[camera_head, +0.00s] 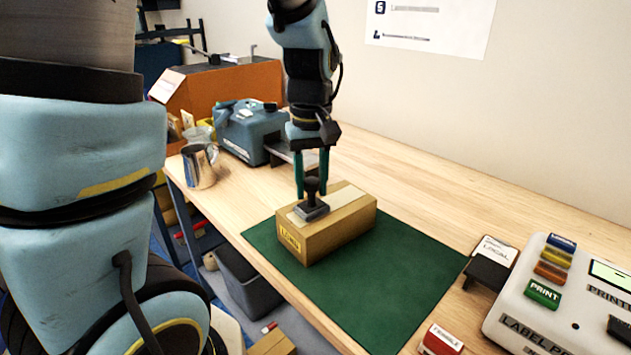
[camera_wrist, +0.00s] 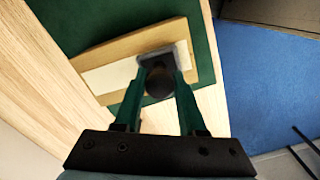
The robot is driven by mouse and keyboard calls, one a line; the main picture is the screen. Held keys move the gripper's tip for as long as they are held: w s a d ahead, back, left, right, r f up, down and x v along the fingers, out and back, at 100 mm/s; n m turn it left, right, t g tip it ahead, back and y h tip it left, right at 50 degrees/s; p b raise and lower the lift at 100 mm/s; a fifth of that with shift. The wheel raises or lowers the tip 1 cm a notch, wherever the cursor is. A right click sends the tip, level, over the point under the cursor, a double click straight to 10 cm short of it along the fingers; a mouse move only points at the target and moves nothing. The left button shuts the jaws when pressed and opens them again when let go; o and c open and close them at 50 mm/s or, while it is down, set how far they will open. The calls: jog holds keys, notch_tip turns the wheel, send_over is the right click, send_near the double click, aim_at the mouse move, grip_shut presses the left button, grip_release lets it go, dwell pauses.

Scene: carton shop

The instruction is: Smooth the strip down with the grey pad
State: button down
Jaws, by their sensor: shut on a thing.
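A cardboard carton (camera_head: 342,229) lies on a green mat (camera_head: 405,270) on the wooden bench, with a yellow label on its near end. A pale strip (camera_head: 335,202) runs lengthwise along its top; it also shows in the wrist view (camera_wrist: 108,78). My gripper (camera_head: 312,184) is shut on the dark knob of the grey pad (camera_head: 312,212). The pad is at the strip's near-left end, on or just above the carton's top; exact contact cannot be told. In the wrist view the pad (camera_wrist: 178,52) covers one end of the strip, and the knob sits between my green fingers.
A blue-grey machine (camera_head: 248,130), a metal jug (camera_head: 199,165) and an orange box (camera_head: 215,85) stand at the back left. Mat right of the carton is clear.

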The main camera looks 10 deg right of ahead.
jog(key=shift+a, duration=0.15)
jog(key=shift+s+a+f, duration=0.1)
jog(key=shift+s+a, duration=0.15)
jog(key=shift+a, duration=0.2)
jog(key=shift+s+a, duration=0.2)
jog(key=shift+a, duration=0.25)
dwell(0.4)
notch_tip(320, 180, up, 7)
jog(key=p, duration=0.6)
jog(key=shift+p, duration=0.35)
